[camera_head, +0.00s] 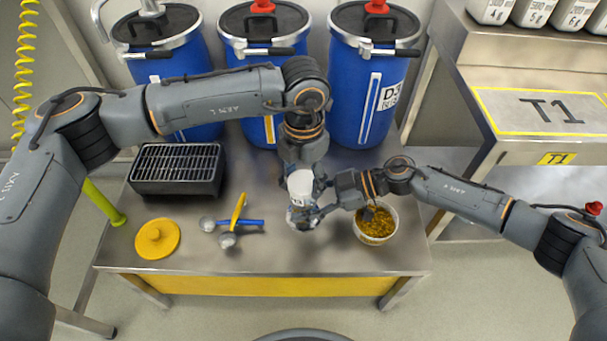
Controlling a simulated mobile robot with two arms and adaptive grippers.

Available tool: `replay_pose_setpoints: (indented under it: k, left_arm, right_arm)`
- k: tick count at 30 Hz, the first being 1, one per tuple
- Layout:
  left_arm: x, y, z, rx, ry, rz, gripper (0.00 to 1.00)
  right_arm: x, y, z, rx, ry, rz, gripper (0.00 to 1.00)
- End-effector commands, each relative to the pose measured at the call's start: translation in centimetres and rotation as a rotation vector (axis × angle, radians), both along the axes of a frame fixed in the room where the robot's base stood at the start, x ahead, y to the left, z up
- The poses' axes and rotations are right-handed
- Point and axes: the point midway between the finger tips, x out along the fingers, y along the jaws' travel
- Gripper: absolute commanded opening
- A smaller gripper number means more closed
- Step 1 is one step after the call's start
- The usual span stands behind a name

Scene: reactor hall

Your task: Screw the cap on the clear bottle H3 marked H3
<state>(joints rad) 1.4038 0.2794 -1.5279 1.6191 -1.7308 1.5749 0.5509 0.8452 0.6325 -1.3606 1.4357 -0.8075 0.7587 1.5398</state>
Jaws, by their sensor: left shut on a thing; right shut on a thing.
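My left gripper (304,187) comes down from above over the steel table and is shut on a white cap (300,179). Right below it, my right gripper (304,213) reaches in from the right and is shut on the clear bottle (298,220), which looks upright. The cap is directly above the bottle in this view. The fingers hide the bottle's neck, so I cannot tell whether cap and bottle touch. I cannot read the mark H3 on the bottle.
A white tub (376,238) of yellow material stands right of the bottle. A black grated box (178,170), a yellow lid (157,239) and a blue-and-yellow tool (236,221) lie left on the table (270,258). Blue drums (372,97) stand behind. The table's front middle is clear.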

Motion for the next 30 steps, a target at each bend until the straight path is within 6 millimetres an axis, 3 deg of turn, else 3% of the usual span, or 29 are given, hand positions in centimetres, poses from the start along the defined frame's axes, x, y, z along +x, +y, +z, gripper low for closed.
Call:
replay_pose_setpoints:
  k: [6, 7, 10, 22, 26, 30]
  left_arm:
    - [0.0, 0.0, 0.0, 0.0, 0.0, -0.001, 0.23]
    - [0.0, 0.0, 0.0, 0.0, 0.0, -0.001, 0.67]
    - [0.0, 0.0, 0.0, 0.0, 0.0, -0.001, 0.88]
    - [0.0, 0.0, 0.4, 0.0, -0.001, -0.001, 0.88]
    - [0.1, 0.0, 2.0, -0.002, -0.004, -0.001, 0.88]
    - [0.1, 0.0, 5.0, -0.001, -0.004, -0.001, 0.88]
  right_arm:
    - [0.0, 0.0, 0.0, 0.0, 0.0, 0.001, 0.0]
    - [0.0, 0.0, 0.0, 0.0, 0.0, 0.001, 0.0]
    - [0.0, 0.0, 0.0, 0.0, 0.0, 0.001, 0.0]
    - [0.0, 0.0, 0.0, 0.0, 0.0, 0.001, 0.0]
    - [0.0, 0.0, 0.0, 0.0, 0.0, 0.0, 0.0]
    - [0.0, 0.0, 0.0, 0.0, 0.0, 0.0, 0.0]
